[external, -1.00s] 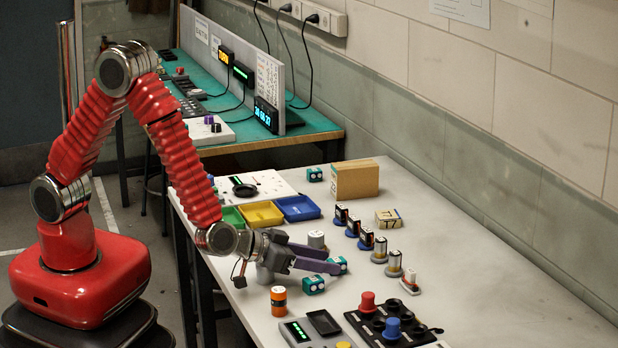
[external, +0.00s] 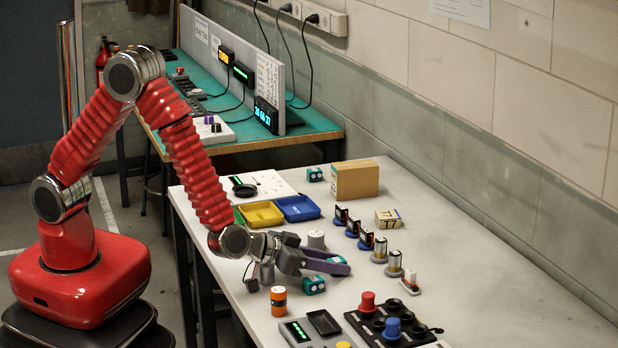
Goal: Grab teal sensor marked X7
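Three small teal blocks with white marks are in the external view; no X7 can be read at this size. One teal block (external: 336,260) is at my gripper, mostly hidden, showing between the two purple-grey fingers. A second teal block (external: 313,285) sits on the bench just in front of the near finger. A third teal block (external: 315,174) is at the back, by the cardboard box. My gripper (external: 338,262) is low over the bench with its fingers apart, pointing right; whether they touch the block cannot be told.
An orange cylinder (external: 278,301) stands close in front of my wrist, and a pale cylinder (external: 316,239) just behind the gripper. A row of batteries on stands lies to the right, ending with one (external: 394,264). A black panel with knobs (external: 415,330) is at the front. The right of the bench is clear.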

